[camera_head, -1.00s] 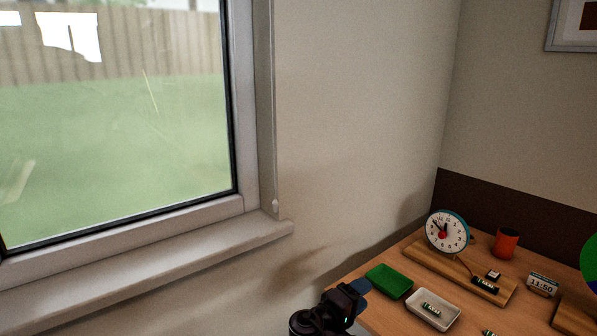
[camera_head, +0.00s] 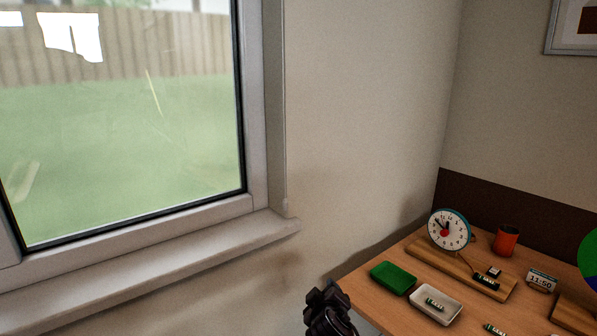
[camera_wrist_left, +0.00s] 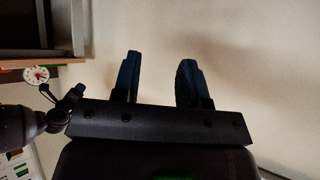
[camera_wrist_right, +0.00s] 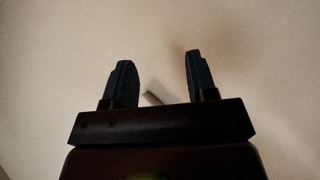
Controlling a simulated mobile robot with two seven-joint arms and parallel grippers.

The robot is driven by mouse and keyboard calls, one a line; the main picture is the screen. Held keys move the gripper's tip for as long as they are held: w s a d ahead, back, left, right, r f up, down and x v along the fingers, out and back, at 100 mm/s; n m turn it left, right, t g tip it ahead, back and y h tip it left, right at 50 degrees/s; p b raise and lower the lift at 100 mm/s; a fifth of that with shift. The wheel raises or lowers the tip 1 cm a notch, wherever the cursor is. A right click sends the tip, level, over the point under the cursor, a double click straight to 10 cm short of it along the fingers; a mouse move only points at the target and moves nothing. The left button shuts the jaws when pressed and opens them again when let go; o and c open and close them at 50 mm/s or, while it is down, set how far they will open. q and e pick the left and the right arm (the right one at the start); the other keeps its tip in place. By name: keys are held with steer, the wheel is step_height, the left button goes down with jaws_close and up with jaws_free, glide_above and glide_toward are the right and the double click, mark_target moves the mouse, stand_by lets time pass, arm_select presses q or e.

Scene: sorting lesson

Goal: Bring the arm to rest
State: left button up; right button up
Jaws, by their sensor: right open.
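My left gripper (camera_wrist_left: 161,72) is open and empty in its wrist view, its blue fingers apart in front of a pale wall. My right gripper (camera_wrist_right: 160,75) is also open and empty, with plain wall around its fingers. A dark part of one of my arms (camera_head: 330,314) shows at the bottom of the head view, left of the desk's near corner. I cannot tell there which arm it is, and its fingertips cannot be made out. Nothing is held.
A window sill (camera_head: 150,268) juts out at the left.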

steer(key=s+d+f+m+g+p, duration=0.1)
steer(key=s+d, duration=0.6)
steer(key=s, duration=0.7)
steer(key=s+d+f+m+g+p, duration=0.1)
steer(key=s+d+f+m, duration=0.3)
steer(key=s, duration=1)
steer(key=s+d+f+m+g+p, duration=0.1)
steer(key=s+d+f+m+p, duration=0.1)
steer(key=s+d+f, duration=0.4)
steer(key=s+d+m, duration=0.1)
steer(key=s+d, duration=0.3)
steer(key=s, duration=0.4)
steer(key=shift+f, duration=0.1)
